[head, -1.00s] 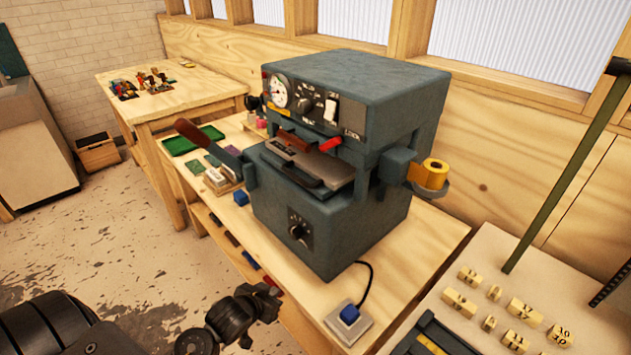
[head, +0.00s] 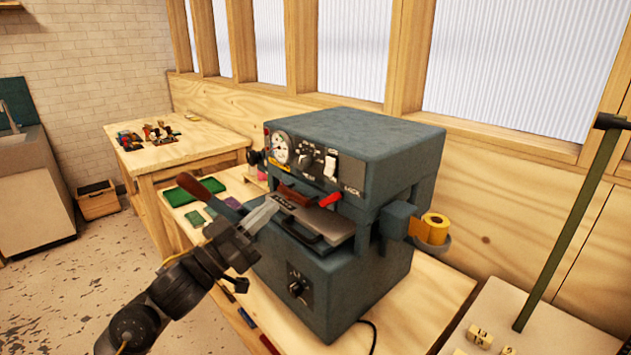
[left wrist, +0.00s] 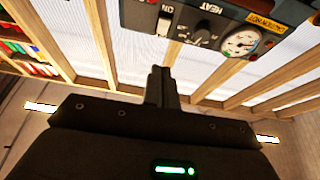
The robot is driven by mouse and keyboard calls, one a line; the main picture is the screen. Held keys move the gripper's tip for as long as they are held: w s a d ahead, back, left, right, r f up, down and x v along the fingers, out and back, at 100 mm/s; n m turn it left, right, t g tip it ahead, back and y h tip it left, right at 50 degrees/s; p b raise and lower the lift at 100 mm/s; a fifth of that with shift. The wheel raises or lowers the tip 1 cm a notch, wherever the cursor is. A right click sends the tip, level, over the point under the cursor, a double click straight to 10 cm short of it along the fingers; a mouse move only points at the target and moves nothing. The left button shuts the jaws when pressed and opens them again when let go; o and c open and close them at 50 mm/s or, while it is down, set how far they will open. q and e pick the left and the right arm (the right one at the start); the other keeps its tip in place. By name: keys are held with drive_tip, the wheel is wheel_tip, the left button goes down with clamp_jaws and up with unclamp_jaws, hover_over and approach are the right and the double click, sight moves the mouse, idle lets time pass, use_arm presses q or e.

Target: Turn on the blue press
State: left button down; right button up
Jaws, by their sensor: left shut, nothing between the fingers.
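The blue-grey press (head: 345,180) stands on the wooden bench. Its front panel carries a round gauge (head: 279,149), a dark knob (head: 305,161) and a white rocker switch (head: 331,166). My left gripper (head: 268,207) is shut and empty, in front of the press's left side, below the panel. In the left wrist view the shut fingers (left wrist: 161,85) point up toward the panel, with the white switch (left wrist: 164,22), the knob marked HEAT (left wrist: 203,32) and the gauge (left wrist: 240,43) above them. I cannot tell whether the fingertips touch the press. My right gripper is not in view.
A lever with a brown handle (head: 197,193) is on the press's left, close to my left gripper. A roll of gold foil (head: 433,229) sits on its right. A green tray (head: 194,190) lies on the bench behind. A second table (head: 190,140) stands farther back.

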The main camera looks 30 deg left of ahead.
sight(328, 172)
use_arm(q)
drive_tip(key=p+x, duration=0.1)
drive_tip(key=x, duration=0.3)
drive_tip(key=f+p+x, duration=0.1)
drive_tip(key=x, duration=0.3)
drive_tip(key=p+x, duration=0.2)
drive_tip(key=x, duration=0.2)
drive_tip(key=shift+w+d+f, duration=0.1)
drive_tip(key=shift+w+f, duration=0.25)
drive_tip(key=shift+w, duration=0.05)
drive_tip(key=shift+w+d+f, duration=0.25)
drive_tip(key=shift+w+f, duration=0.05)
drive_tip(key=shift+w, duration=0.25)
drive_tip(key=shift+w+d+f+t+b, duration=0.1)
drive_tip(key=shift+w+f+t+b, duration=0.3)
drive_tip(key=shift+b, duration=0.6)
drive_tip(key=shift+r, duration=0.15)
drive_tip(key=shift+s, duration=0.15)
